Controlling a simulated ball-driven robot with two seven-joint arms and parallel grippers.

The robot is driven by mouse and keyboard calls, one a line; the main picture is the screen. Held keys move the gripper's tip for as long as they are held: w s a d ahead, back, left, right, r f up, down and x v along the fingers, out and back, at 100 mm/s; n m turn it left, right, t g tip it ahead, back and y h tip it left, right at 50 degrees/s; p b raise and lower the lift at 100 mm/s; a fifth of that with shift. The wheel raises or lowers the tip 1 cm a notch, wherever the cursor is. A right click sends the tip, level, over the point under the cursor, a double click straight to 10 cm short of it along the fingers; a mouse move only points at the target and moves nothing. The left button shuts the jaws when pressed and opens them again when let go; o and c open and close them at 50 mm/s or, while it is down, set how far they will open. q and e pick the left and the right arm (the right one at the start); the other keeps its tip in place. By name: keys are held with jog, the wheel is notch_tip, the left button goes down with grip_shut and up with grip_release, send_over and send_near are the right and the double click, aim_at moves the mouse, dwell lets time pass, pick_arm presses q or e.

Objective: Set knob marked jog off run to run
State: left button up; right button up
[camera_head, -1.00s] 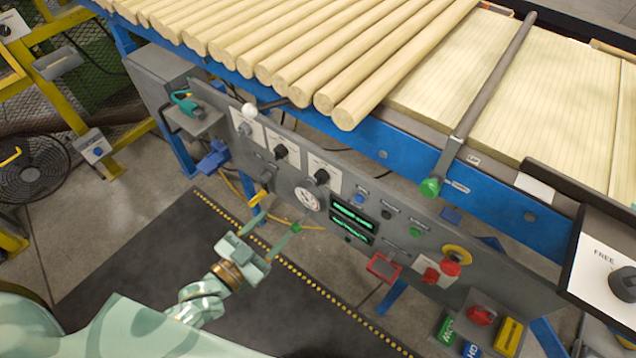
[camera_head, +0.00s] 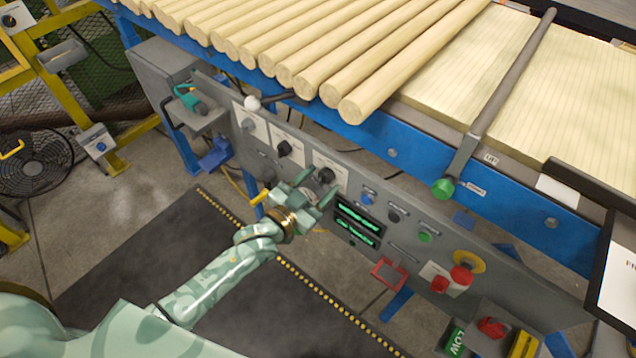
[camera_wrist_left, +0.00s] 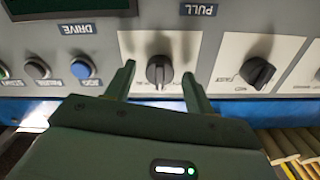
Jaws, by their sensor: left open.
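The black knob (camera_head: 326,175) on the white plate nearest the display is in front of my left gripper (camera_head: 315,187); I cannot read the plate's marks. In the left wrist view the knob (camera_wrist_left: 159,72) lies between the fingertips of the gripper (camera_wrist_left: 159,80), its grip bar close to upright in the picture. The fingers are open on either side of it, and gaps show on both sides. In the head view the gripper partly hides the panel below the knob. My right gripper is not in view.
More knobs on white plates, including a black one (camera_head: 284,148), are to the left along the panel. A green display (camera_head: 358,225), a blue button (camera_head: 368,199) and a red mushroom button (camera_head: 461,276) are to the right. Wooden rods (camera_head: 340,70) lie above.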

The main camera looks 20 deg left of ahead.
pick_arm(q)
jog(key=c, duration=1)
jog(key=shift+m, duration=0.4)
jog(key=m+p, duration=0.1)
jog(key=m, duration=0.1)
jog(key=shift+m, duration=0.4)
jog(key=m, duration=0.4)
jog(key=shift+p, duration=0.3)
jog(key=shift+m, duration=0.8)
jog(key=o, duration=1)
